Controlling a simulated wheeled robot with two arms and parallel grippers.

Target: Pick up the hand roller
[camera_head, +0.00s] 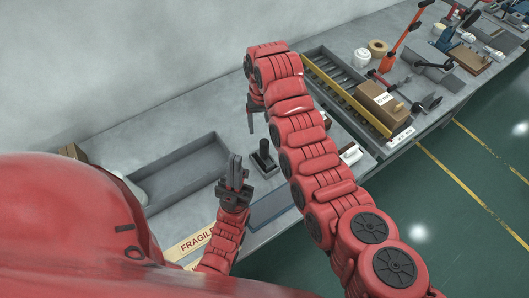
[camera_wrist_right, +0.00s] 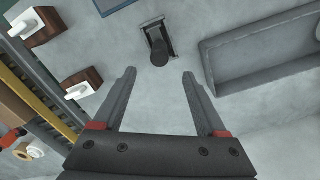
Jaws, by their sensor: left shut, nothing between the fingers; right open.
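The hand roller (camera_head: 264,158) seems to be the dark tool standing on the grey worktop with its handle up. In the right wrist view, the hand roller (camera_wrist_right: 158,47) lies beyond the fingertips, about midway between them, with its handle toward the camera and its base partly hidden. My right gripper (camera_wrist_right: 159,74) is open and empty, apart from the roller. In the head view my right gripper (camera_head: 257,112) hangs behind the roller, partly hidden by its arm. My left gripper (camera_head: 234,172) is shut and empty, to the left of the roller.
A grey tray (camera_head: 203,143) lies left of the roller. Brown blocks with white tops (camera_wrist_right: 82,88) sit on the other side. A blue panel (camera_head: 268,208) lies near the front edge.

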